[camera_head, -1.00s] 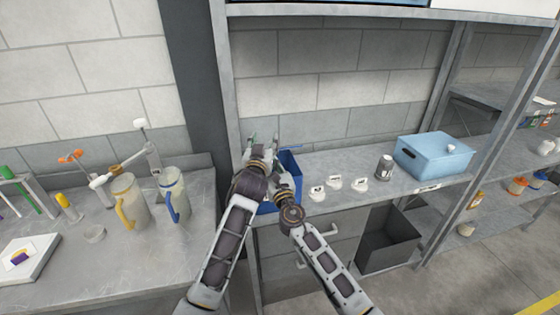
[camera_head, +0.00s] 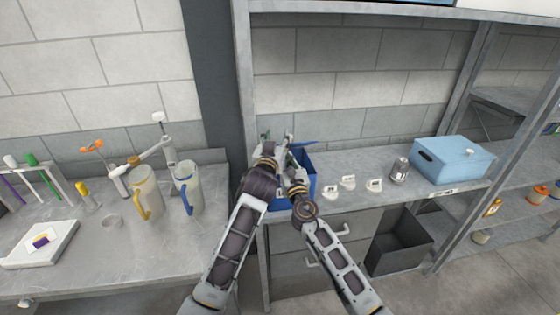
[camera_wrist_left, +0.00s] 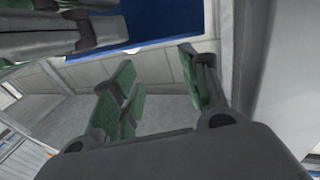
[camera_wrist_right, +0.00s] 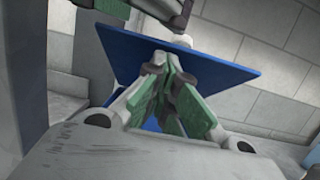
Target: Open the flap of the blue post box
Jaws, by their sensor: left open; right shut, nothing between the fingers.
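The blue post box (camera_head: 308,167) stands at the left end of the shelf, largely hidden by my grippers. A thin blue panel, apparently its flap (camera_head: 303,142), shows above it and looks raised and tilted. In the right wrist view the broad blue panel (camera_wrist_right: 215,72) is behind my right gripper (camera_wrist_right: 168,88), whose green fingers are shut together with nothing between them. I cannot tell whether they touch it. My left gripper (camera_head: 268,143) is open and empty beside the box; its spread fingers (camera_wrist_left: 160,90) show in the left wrist view, with blue surface (camera_wrist_left: 150,32) above them.
A light blue lidded bin (camera_head: 450,160), a dark-and-silver canister (camera_head: 400,170) and several small white labelled pieces (camera_head: 348,183) stand to the right. A shelf post (camera_head: 247,130) is close on the left. Jugs (camera_head: 187,190) stand on the left bench (camera_head: 100,262).

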